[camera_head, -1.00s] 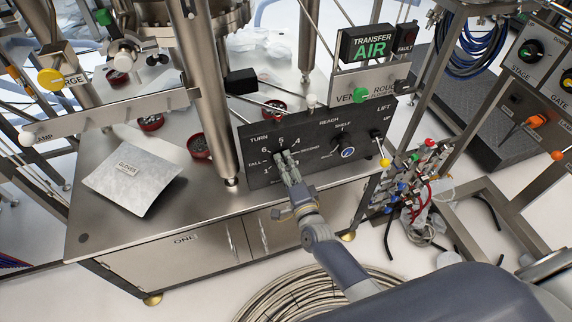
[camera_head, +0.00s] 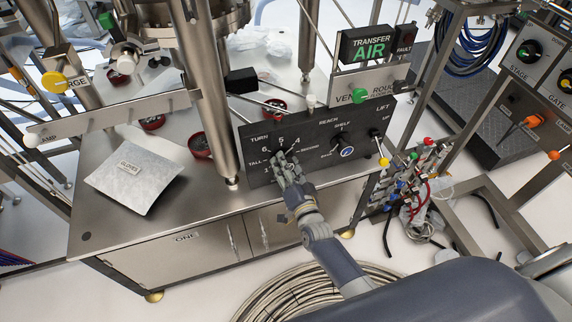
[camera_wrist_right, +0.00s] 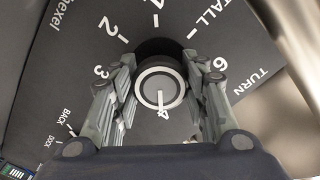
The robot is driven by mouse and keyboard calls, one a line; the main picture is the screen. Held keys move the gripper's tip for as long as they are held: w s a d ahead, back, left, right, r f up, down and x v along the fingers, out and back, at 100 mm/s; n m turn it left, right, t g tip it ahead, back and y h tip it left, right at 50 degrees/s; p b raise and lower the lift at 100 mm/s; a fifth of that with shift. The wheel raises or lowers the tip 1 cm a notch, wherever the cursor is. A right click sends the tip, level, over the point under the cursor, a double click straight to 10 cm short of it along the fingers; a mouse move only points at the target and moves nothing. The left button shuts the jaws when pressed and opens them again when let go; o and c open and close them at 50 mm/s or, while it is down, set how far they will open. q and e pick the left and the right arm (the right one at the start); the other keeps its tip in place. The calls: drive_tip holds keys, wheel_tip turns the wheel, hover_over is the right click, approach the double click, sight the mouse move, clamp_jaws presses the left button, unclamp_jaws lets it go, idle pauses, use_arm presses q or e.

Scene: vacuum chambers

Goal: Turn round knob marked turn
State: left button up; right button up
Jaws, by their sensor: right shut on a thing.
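The round turn knob shows in the right wrist view (camera_wrist_right: 160,88) as a dark cylinder with a pale ring and a white pointer line on its face. It stands on a dark panel (camera_head: 258,176) labelled TURN, with numbers around the knob. My right gripper (camera_head: 284,160) is at this dial, and its fingers hide most of the knob in the head view. In the right wrist view the two fingers (camera_wrist_right: 161,92) lie on either side of the knob, shut on it. My left gripper is not in view.
To the right on the same panel are a REACH knob (camera_head: 347,151) and a LIFT knob (camera_head: 375,134). A TRANSFER AIR sign (camera_head: 368,48) stands above. A metal post (camera_head: 214,100) rises left of the panel. A gloves packet (camera_head: 135,176) lies on the steel bench (camera_head: 100,225).

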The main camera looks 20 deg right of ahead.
idle(0.4)
drive_tip(key=o, duration=1.1)
drive_tip(key=s, duration=1.2)
drive_tip(key=shift+d, duration=0.2)
drive_tip(key=shift+f, duration=0.1)
